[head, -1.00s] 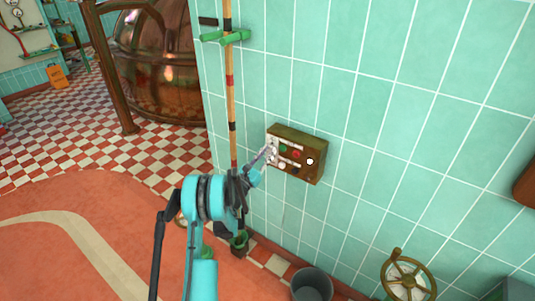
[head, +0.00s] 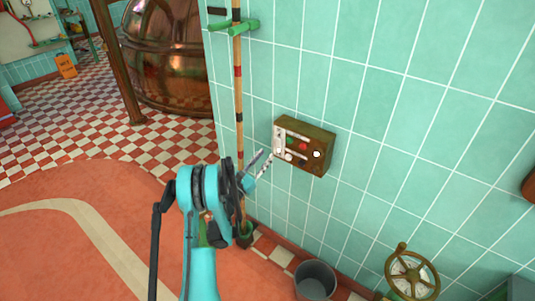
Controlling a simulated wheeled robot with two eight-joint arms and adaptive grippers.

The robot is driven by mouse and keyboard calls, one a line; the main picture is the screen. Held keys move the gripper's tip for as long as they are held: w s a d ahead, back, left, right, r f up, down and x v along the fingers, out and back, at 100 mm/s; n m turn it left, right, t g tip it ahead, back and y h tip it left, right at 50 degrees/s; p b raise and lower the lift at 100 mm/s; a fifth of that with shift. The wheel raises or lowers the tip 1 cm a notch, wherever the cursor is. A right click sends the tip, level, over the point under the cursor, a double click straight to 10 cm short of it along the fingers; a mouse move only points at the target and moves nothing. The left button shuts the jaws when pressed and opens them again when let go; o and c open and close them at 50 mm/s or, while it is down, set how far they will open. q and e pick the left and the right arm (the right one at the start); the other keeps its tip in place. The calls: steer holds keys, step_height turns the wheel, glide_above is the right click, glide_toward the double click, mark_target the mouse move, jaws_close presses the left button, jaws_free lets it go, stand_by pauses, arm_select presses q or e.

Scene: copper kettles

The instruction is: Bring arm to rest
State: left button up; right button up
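My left arm comes up from the bottom, and its gripper (head: 262,160) is in front of the wall, just left of the control box. Its two fingers show apart, with nothing between them. A gap shows between the fingertips and the box. My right gripper is out of view.
A banded pole (head: 238,90) stands against the wall, close behind my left gripper. A grey bucket (head: 315,281) and a valve wheel (head: 411,274) are at the lower right. A copper kettle (head: 166,55) stands at the back left. Open floor lies to the left.

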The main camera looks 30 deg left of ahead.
arm_select(q)
steer(key=shift+r, duration=0.1)
stand_by(0.4)
steer(key=s+d+r+n+g+y, duration=0.1)
steer(key=d+r+n+g+y, duration=0.2)
steer(key=r+n, duration=0.7)
steer(key=s+d+r+n+g+y, duration=0.1)
steer(key=d+r+n+g+y, duration=0.15)
steer(key=r+n+y, duration=0.65)
steer(key=s+d+f+n+g+h, duration=0.3)
steer(key=s+d+n, duration=0.3)
steer(key=s, duration=0.3)
steer(key=s+d+f+n+g+h, duration=0.2)
steer(key=s+d+f+n, duration=0.4)
steer(key=s+d, duration=0.3)
steer(key=s+d+f+n+g+h, duration=0.3)
steer(key=s+d+f+n+h, duration=0.2)
steer(key=s, duration=0.6)
steer(key=d, duration=0.2)
steer(key=shift+d+n+g, duration=0.35)
steer(key=shift+n, duration=0.05)
steer(key=shift+f, duration=0.1)
